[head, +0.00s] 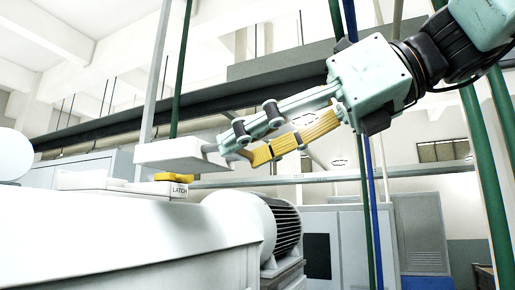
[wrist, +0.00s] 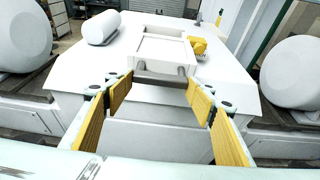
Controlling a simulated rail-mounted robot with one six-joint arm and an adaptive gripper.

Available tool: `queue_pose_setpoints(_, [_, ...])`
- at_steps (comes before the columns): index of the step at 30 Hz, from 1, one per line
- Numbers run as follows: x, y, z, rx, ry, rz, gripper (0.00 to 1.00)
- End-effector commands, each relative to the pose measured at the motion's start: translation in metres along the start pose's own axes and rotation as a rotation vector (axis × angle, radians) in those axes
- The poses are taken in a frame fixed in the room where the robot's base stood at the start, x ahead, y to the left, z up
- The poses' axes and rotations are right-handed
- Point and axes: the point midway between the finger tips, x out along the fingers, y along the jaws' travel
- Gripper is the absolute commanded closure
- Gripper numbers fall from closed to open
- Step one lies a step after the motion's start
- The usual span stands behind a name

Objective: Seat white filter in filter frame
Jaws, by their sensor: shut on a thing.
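The white filter (head: 178,155) is a flat white block with short grey stubs on its near side, also seen in the wrist view (wrist: 162,52). My gripper (head: 226,146) is shut on the filter's near end, with yellow-padded fingers on either side of it in the wrist view (wrist: 160,80). In the head view the filter is held slightly tilted above the white machine top. The low white filter frame (head: 95,181) lies on that top, below and left of the filter. The filter largely hides the frame in the wrist view. Exact contact at the fingertips is unclear.
A yellow latch (head: 175,177) with a LATCH label stands beside the frame, and shows right of the filter in the wrist view (wrist: 198,47). A white cylinder (wrist: 103,28) lies on the top at left. A motor (head: 268,228) sits below my gripper.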

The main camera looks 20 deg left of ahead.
Motion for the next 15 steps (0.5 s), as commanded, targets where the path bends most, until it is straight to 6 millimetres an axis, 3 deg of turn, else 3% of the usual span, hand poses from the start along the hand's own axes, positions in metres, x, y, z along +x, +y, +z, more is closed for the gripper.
queue_pose_setpoints(15, [0.021,0.0,0.007,0.0,0.0,0.001,0.76])
